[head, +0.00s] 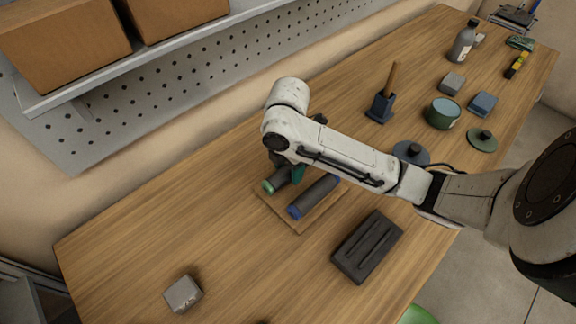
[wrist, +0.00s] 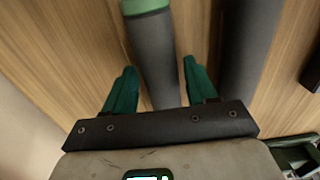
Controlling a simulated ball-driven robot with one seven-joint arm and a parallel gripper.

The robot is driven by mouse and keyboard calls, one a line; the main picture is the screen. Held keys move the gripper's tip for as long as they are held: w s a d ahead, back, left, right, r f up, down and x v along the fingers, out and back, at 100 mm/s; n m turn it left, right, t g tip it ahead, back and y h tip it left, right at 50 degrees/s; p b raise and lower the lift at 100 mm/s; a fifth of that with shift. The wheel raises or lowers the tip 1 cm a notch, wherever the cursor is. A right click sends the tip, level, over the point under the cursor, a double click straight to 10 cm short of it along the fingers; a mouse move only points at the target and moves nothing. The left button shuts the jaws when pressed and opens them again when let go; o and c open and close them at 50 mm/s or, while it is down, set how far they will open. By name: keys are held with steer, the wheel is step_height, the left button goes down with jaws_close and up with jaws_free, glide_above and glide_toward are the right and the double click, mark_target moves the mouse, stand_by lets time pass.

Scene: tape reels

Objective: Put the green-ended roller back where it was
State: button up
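The green-ended roller (head: 283,178) is dark grey and lies on a small wooden board (head: 301,226), left of the blue-ended roller (head: 317,195). My gripper (head: 293,172) is over it, and my arm hides its far end. In the wrist view, the green-ended roller (wrist: 155,55) runs between the two green fingers of my gripper (wrist: 160,68), with gaps on both sides, so the gripper is open. The green end shows at the top there. The blue-ended roller (wrist: 247,40) is right of the fingers in that view, with its ends out of sight.
A dark grooved block (head: 367,246) lies right of the board, and a grey block (head: 183,294) lies at the near left. A tool in a blue holder (head: 380,106), a green tin (head: 443,113) and a bottle (head: 462,42) stand farther back.

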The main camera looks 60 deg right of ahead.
mark_target(289, 168)
steer(key=shift+o, duration=0.7)
steer(key=shift+r+p, duration=0.65)
step_height(289, 168, up, 12)
steer(key=p, duration=0.1)
steer(key=shift+f, duration=0.25)
